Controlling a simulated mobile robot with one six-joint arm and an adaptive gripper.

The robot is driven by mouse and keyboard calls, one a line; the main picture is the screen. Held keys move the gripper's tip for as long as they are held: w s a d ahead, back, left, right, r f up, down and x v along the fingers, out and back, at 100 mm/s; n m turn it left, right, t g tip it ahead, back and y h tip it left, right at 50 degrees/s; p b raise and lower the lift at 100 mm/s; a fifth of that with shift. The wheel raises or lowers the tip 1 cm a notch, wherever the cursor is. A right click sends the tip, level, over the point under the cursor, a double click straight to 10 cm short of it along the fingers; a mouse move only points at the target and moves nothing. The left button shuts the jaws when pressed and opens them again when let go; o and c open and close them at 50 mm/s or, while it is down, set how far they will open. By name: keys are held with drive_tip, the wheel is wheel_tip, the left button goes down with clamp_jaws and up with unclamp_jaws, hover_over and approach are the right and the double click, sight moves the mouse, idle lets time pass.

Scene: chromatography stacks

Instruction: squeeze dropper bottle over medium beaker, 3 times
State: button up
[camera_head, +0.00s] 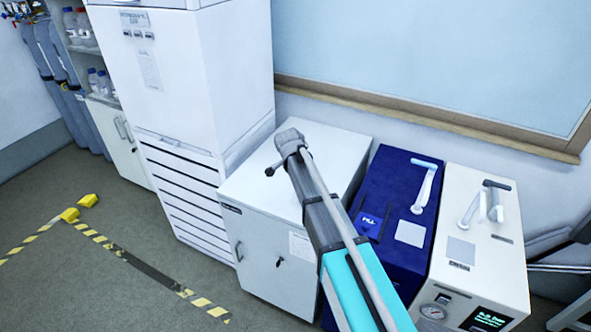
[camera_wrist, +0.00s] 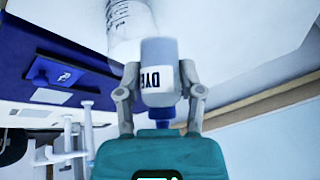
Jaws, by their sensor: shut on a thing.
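In the wrist view my gripper (camera_wrist: 160,72) is shut on the dropper bottle (camera_wrist: 158,58), a small grey bottle with dark lettering. One finger presses on each side of it. A blue part (camera_wrist: 190,113) shows between the bottle and my teal gripper body. A clear beaker (camera_wrist: 126,22) with dark graduation marks appears beyond the bottle, partly covered by it and cut by the top edge. Whether the bottle is directly over the beaker, and whether any drop is falling, I cannot tell. In the head view I cannot make out bottle or beaker.
The white cabinet (camera_head: 255,190) stands beneath my arm. A dark blue unit (camera_head: 385,200) and a cream unit (camera_head: 470,240) with a gauge stand to its right. A tall white machine (camera_head: 190,90) rises at left. A window frame (camera_head: 430,115) runs behind.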

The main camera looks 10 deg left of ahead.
drive_tip(key=shift+d+r+y, duration=0.15)
drive_tip(key=shift+d+y, duration=0.1)
drive_tip(key=shift+y, duration=0.15)
drive_tip(key=y, duration=0.1)
drive_tip(key=a+y, duration=0.1)
drive_tip(key=shift+r+m+g+y, duration=0.1)
drive_tip(key=shift+m+g+y, duration=0.2)
drive_tip(key=shift+m+y, duration=0.1)
drive_tip(key=shift+a+f+y+b, duration=0.25)
drive_tip(key=shift+y+b, duration=0.15)
drive_tip(key=shift+y, duration=0.5)
drive_tip(key=y+b, duration=0.2)
drive_tip(key=m+y+b, duration=0.1)
drive_tip(key=shift+s+a+f+y, duration=0.1)
drive_tip(key=shift+a+f+y, duration=0.15)
drive_tip(key=shift+f+y, duration=0.1)
drive_tip(key=y+b, duration=0.3)
drive_tip(key=shift+m+g+b, duration=0.3)
drive_tip(key=shift+b, duration=0.1)
drive_tip(key=f+y+b, duration=0.1)
drive_tip(key=y+b, duration=0.1)
drive_tip(key=b, duration=0.2)
drive_tip(key=shift+f+m, duration=0.25)
drive_tip(key=shift+m, duration=0.05)
drive_tip(key=shift+r+y+b, duration=0.1)
drive_tip(key=shift+y+b, duration=0.15)
drive_tip(key=shift+b, duration=0.1)
drive_tip(key=shift+r, duration=0.2)
